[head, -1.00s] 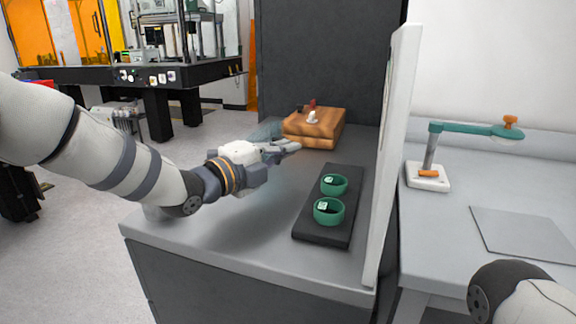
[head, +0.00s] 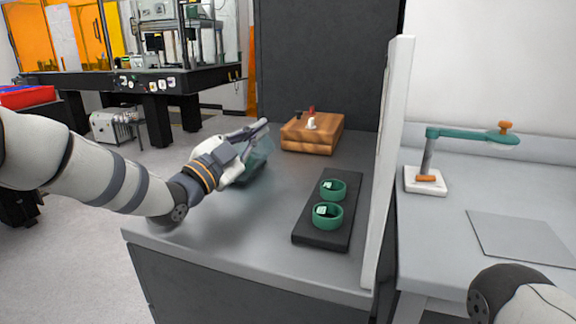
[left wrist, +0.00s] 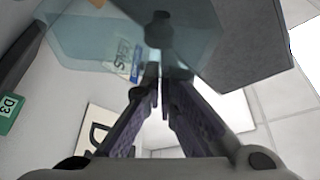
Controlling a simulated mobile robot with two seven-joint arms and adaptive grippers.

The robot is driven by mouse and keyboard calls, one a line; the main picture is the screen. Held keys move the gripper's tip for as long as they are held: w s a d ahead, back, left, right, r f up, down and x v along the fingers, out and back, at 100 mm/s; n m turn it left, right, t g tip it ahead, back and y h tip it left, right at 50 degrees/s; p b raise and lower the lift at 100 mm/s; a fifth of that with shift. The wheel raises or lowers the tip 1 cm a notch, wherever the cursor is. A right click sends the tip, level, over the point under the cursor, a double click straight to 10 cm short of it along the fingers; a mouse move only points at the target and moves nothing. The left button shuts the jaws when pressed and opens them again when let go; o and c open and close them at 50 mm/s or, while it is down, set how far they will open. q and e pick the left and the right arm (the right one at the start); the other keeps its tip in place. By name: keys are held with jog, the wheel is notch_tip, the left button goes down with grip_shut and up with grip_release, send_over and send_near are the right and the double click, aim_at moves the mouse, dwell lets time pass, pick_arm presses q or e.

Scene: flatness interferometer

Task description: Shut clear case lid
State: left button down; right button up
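The clear case (head: 260,163) is a see-through teal shape on the grey bench, left of the wooden box, partly hidden behind my left gripper. In the left wrist view its clear panel (left wrist: 85,38) spans the top, with a dark round knob-like part in it. I cannot tell the lid's exact angle. My left gripper (head: 262,125) is at the case, fingers pointing up and right across it. In the left wrist view its fingers (left wrist: 159,75) come together at the tips with nothing seen between them. Contact with the lid cannot be told. My right gripper is out of view.
A wooden box (head: 312,136) with small parts on top stands behind the case. A black tray (head: 309,235) holds two green cups (head: 327,215). A white upright panel (head: 385,170) divides the bench from a table with a green-armed lamp (head: 430,165). The front-left bench is clear.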

pick_arm(q)
jog(key=shift+w+a+n+t, duration=0.15)
jog(key=shift+a+n+t, duration=0.2)
jog(key=shift+n, duration=0.35)
jog(key=shift+a, duration=0.15)
